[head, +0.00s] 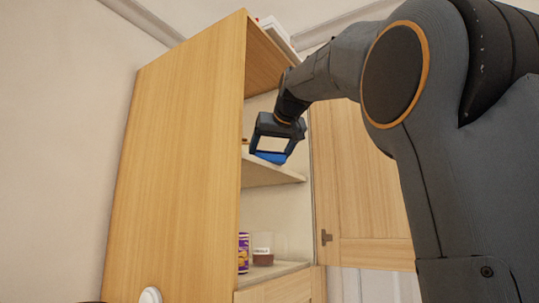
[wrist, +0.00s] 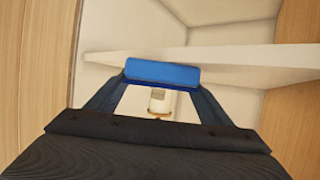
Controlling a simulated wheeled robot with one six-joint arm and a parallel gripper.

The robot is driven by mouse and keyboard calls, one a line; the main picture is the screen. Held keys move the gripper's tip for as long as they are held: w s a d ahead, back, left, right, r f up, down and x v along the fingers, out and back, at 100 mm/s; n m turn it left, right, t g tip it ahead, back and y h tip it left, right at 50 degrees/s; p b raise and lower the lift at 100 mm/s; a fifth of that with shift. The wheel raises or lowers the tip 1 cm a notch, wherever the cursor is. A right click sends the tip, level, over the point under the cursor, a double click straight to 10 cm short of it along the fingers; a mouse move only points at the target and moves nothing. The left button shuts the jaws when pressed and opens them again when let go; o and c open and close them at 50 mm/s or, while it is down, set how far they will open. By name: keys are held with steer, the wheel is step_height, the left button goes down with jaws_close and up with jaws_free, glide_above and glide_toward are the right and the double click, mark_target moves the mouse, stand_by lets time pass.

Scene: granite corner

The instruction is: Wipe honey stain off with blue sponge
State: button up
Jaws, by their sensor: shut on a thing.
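My gripper (head: 270,150) is raised inside the open cabinet, at the front of the middle shelf (head: 270,174). It is shut on the blue sponge (head: 271,157), which also shows between the fingertips in the wrist view (wrist: 162,73). In the wrist view, the shelf (wrist: 250,62) runs behind the sponge. I cannot tell whether the sponge touches the shelf. I see no honey stain in either view; part of the shelf is hidden by my gripper and the cabinet's side.
The wooden cabinet (head: 180,150) has its side panel left of my gripper and an open door (head: 362,185) on the right. A purple can (head: 243,252) and a clear jar with brown contents (head: 263,257) stand on the lower shelf. A whitish cylindrical container (wrist: 160,101) shows beyond my fingers.

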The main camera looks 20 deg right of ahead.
steer(key=shift+w+a+p, duration=0.85)
steer(key=shift+w+a, duration=0.05)
steer(key=shift+w, duration=0.45)
steer(key=shift+w+a+p, duration=0.9)
steer(key=shift+w, duration=0.5)
steer(key=shift+w+a+p, duration=0.85)
steer(key=shift+w+a, duration=0.05)
steer(key=shift+w, duration=0.45)
steer(key=shift+f, duration=0.1)
steer(key=shift+s+d+r+b, duration=0.1)
steer(key=shift+s+d+b, duration=0.15)
steer(key=shift+s+d, duration=0.35)
steer(key=shift+s+d+r+b, duration=0.1)
steer(key=shift+s+d+b, duration=0.2)
steer(key=shift+s, duration=0.5)
steer(key=shift+s+d+f+b, duration=0.1)
steer(key=shift+s+d+b, duration=0.2)
steer(key=shift+s+d, duration=0.25)
steer(key=shift+s+d+f+b, duration=0.1)
steer(key=shift+s+d+b, duration=0.2)
steer(key=shift+s, duration=0.45)
steer(key=shift+s+d+b, duration=0.2)
steer(key=shift+s+d, duration=0.35)
steer(key=shift+s, duration=0.2)
steer(key=shift+s+d+b, duration=0.15)
steer(key=shift+s+d, duration=0.35)
steer(key=shift+s, duration=0.2)
steer(key=shift+r, duration=0.1)
steer(key=shift+r, duration=0.15)
